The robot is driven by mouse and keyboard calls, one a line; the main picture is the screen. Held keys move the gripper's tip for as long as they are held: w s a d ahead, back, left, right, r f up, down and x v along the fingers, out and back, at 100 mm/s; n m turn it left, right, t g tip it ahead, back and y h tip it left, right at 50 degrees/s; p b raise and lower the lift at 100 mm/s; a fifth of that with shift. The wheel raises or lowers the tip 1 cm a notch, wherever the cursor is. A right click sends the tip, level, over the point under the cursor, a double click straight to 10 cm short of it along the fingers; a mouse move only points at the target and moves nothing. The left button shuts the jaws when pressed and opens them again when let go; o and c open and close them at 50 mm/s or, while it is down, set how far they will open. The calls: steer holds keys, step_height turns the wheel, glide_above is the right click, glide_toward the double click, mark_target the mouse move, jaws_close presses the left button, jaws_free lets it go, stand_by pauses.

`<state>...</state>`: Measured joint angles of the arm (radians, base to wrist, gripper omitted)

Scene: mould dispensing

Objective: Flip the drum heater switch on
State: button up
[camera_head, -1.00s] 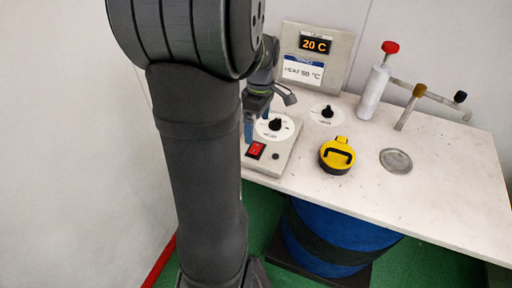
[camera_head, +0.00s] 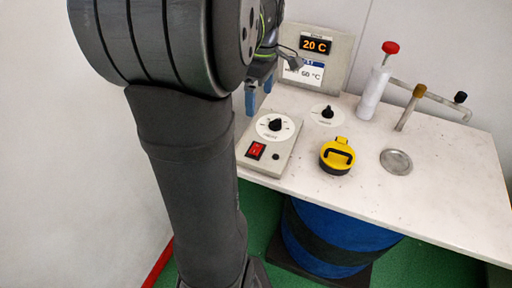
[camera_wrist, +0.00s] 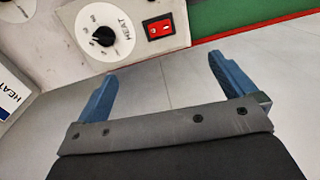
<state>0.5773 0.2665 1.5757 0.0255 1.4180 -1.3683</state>
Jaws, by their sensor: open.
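The red heater switch (camera_head: 256,150) sits on a grey control box (camera_head: 247,165) at the left end of the bench, below a black knob (camera_head: 275,125) on a white dial. In the wrist view the switch (camera_wrist: 160,27) is beside the dial marked HEAT (camera_wrist: 103,35). I cannot tell which way the switch is set. My gripper (camera_head: 258,98) is above and behind the box, apart from the switch. In the wrist view its two blue fingers (camera_wrist: 168,78) are spread, with nothing between them.
A display panel (camera_head: 316,60) reading 20 C stands at the back. A second dial (camera_head: 327,114), a yellow-capped opening (camera_head: 337,156), a metal disc (camera_head: 396,161) and a white cylinder with red knob (camera_head: 374,92) are to the right. A blue drum (camera_head: 335,238) stands below.

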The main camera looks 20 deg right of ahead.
steer(key=shift+r, duration=0.4)
